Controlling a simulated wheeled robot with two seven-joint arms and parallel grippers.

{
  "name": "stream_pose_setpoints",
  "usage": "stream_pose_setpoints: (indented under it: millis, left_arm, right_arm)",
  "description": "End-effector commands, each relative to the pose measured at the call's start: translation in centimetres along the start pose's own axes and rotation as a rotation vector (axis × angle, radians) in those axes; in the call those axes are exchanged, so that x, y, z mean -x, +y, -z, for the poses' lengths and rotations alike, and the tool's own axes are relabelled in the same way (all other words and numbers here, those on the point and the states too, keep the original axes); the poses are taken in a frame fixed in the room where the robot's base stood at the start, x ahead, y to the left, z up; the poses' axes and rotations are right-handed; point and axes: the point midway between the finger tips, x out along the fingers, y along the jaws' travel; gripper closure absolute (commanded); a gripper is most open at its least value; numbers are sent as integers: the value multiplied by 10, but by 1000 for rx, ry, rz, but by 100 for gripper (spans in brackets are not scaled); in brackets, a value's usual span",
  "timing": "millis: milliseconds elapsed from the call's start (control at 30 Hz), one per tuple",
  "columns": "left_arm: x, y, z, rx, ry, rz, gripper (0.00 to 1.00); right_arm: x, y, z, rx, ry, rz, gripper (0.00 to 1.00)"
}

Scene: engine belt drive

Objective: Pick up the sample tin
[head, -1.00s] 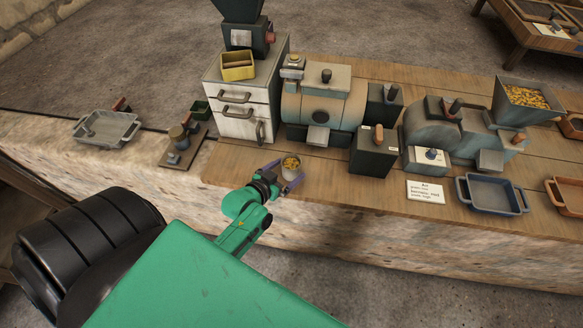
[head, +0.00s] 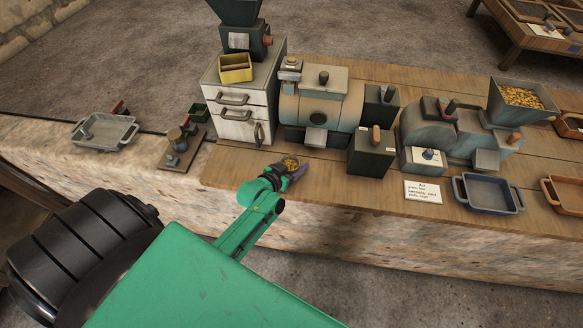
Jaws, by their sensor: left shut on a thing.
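The wrist and fingers hide most of the tin's side. I cannot tell whether the tin touches the bench top. My right gripper is not in view.
Behind the tin stand a white drawer cabinet (head: 240,124) and a drum machine (head: 318,112). A dark box with a handle (head: 371,158) is to the right, then a card (head: 422,192) and a blue tray (head: 490,196). Bench in front of the cabinet is clear.

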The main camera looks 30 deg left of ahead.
Motion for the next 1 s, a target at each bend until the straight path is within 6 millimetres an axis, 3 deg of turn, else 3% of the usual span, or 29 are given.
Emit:
stream_pose_setpoints:
  millis: [167,267,600,700,833,1000]
  left_arm:
    - [3,0,8,0,2,0,99]
    - [10,0,25,-1,4,-1,99]
    - [56,0,136,-3,6,1,99]
    - [67,0,161,-3,4,1,99]
    - [74,0,180,-1,2,0,99]
    - [77,0,186,0,0,0,99]
  right_arm:
    - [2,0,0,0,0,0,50]
    - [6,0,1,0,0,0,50]
    - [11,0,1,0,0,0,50]
    - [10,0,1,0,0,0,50]
    - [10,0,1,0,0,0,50]
    - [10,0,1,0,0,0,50]
